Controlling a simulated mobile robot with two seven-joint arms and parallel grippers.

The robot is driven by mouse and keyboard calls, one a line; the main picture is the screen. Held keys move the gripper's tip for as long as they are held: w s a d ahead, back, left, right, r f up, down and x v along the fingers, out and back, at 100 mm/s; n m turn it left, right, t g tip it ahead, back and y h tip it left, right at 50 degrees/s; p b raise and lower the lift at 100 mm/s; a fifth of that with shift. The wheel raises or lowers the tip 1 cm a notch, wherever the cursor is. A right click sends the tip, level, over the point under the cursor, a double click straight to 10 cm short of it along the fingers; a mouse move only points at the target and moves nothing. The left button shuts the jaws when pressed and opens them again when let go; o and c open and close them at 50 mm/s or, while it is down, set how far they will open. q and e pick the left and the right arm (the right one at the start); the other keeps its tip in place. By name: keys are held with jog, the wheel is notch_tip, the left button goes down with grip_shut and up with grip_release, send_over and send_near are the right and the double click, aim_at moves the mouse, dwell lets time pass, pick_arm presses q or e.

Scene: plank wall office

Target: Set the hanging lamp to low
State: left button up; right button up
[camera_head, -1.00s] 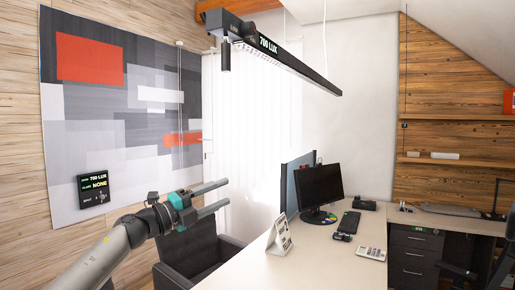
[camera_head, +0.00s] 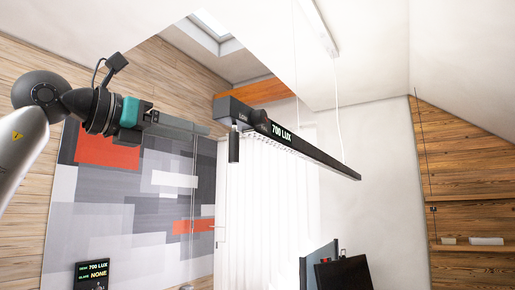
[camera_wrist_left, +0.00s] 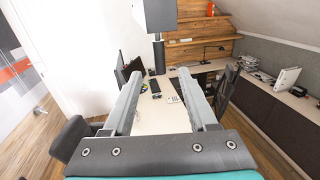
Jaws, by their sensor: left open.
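The hanging lamp (camera_head: 300,141) is a long dark bar on thin wires. Its display reads 700 LUX. A short dark cylinder (camera_head: 233,147) hangs beneath its near left end. In the left wrist view the gripper (camera_wrist_left: 159,74) is open and empty, with the cylinder (camera_wrist_left: 158,55) ahead between the fingertips, below the lamp's dark end (camera_wrist_left: 159,16). My right gripper is not in view.
A small wall panel (camera_head: 92,275) also reads 700 LUX; its lower lines are cut off or hard to read. Monitors (camera_head: 343,272) stand below the lamp. The desk (camera_wrist_left: 160,117) and a dark chair (camera_wrist_left: 70,137) lie below the gripper. Open air surrounds the lamp end.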

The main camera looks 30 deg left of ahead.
aim_at(230, 141)
pick_arm(q)
jog(key=p+x, duration=0.4)
jog(key=x, duration=0.9)
jog(key=shift+w+r, duration=0.15)
jog(key=shift+w, duration=0.05)
jog(key=shift+x, duration=0.8)
grip_shut()
dwell(0.3)
